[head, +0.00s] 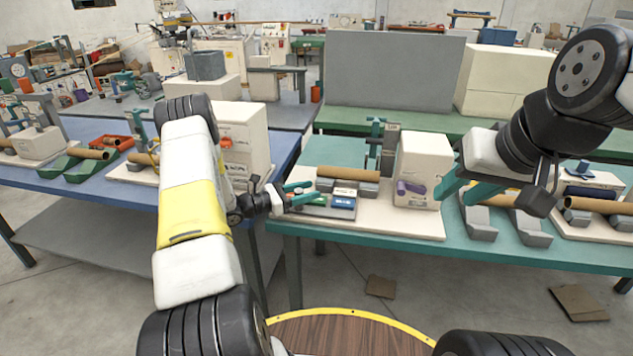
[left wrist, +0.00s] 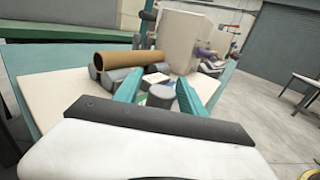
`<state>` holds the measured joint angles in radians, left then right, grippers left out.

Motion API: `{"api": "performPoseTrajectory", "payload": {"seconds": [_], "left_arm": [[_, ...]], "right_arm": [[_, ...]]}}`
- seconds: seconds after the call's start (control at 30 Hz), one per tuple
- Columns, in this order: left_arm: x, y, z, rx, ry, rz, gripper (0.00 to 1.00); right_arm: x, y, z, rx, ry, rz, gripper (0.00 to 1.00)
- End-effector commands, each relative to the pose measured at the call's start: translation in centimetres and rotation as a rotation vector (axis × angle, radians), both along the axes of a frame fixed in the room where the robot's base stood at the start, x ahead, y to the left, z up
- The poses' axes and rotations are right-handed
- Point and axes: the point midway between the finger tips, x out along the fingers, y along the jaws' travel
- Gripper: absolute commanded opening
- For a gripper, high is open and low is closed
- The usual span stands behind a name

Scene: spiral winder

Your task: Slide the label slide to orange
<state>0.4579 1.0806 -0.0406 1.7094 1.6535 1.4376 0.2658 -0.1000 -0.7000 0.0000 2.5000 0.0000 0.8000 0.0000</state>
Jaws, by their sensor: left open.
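A small grey panel with coloured labels (head: 325,208), probably the label slide, sits at the front of a pale board on the teal table. A blue label (head: 343,202) and a green patch show on it; I cannot make out an orange one. My left gripper (head: 313,190) is open at the panel's left end, its teal fingers partly covering it.
A brown cardboard tube (head: 348,174) lies on grey rollers just behind the panel. Another station with a tube (head: 605,206) lies further right. A blue table (head: 115,190) stands to the left.

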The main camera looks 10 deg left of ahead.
Motion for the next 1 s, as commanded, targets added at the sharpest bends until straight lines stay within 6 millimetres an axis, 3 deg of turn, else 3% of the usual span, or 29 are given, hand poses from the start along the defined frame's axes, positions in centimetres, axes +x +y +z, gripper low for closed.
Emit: {"api": "performPoseTrajectory", "payload": {"seconds": [0.07, 0.3, 0.33, 1.0], "left_arm": [[-0.02, 0.01, -0.01, 0.000, 0.000, 0.000, 0.48], [-0.03, 0.02, -0.01, 0.000, 0.000, 0.000, 0.03], [-0.03, 0.02, -0.01, 0.000, 0.000, 0.000, 0.00], [-0.03, 0.06, 0.00, 0.001, 0.001, 0.000, 0.00]], "right_arm": [[0.00, 0.00, 0.00, 0.000, 0.000, 0.000, 0.36], [0.00, 0.00, 0.00, 0.000, 0.000, 0.000, 0.36], [0.00, 0.00, 0.00, 0.000, 0.000, 0.000, 0.36], [0.00, 0.00, 0.00, 0.000, 0.000, 0.000, 0.36]]}}
